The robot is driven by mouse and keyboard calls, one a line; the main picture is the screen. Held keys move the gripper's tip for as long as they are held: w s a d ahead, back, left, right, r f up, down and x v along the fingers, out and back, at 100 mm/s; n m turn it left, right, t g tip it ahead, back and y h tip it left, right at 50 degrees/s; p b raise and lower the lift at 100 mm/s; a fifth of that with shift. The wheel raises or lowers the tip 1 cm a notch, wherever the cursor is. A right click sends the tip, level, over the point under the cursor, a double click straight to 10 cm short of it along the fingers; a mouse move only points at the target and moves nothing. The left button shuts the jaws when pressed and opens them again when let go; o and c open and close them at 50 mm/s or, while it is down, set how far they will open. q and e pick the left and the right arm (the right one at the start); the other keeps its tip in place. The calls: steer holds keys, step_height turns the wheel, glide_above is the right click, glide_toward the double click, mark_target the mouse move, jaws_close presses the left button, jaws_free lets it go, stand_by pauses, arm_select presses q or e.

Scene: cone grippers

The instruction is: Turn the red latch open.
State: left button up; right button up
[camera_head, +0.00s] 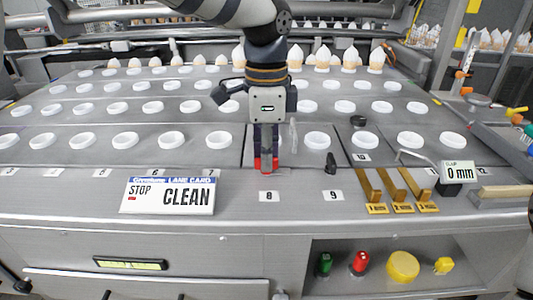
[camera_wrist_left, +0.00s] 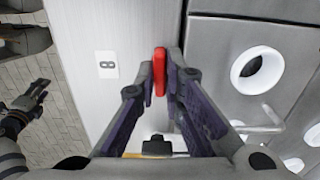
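The red latch (camera_wrist_left: 160,72) stands at the front edge of a metal panel, above label 8. In the left wrist view it sits between the fingertips of my left gripper (camera_wrist_left: 161,80), with a finger close along each side and no clear gap. In the head view my left gripper (camera_head: 266,160) points straight down onto the latch (camera_head: 258,164) and covers most of it. My right gripper (camera_wrist_left: 36,97) shows only in the left wrist view, over the floor at the left, and its finger opening is unclear.
A lane card (camera_head: 168,196) stands left of the latch. A small black knob (camera_head: 331,162) stands right of it, then brass strips (camera_head: 396,186) and a gauge reading 0 mm (camera_head: 459,172). Rows of white cups (camera_head: 172,139) fill the deck behind. The front strip around label 8 (camera_head: 268,196) is clear.

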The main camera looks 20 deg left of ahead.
arm_select(q)
steer(key=o, duration=0.4)
steer(key=shift+o, duration=0.2)
step_height(320, 180, up, 12)
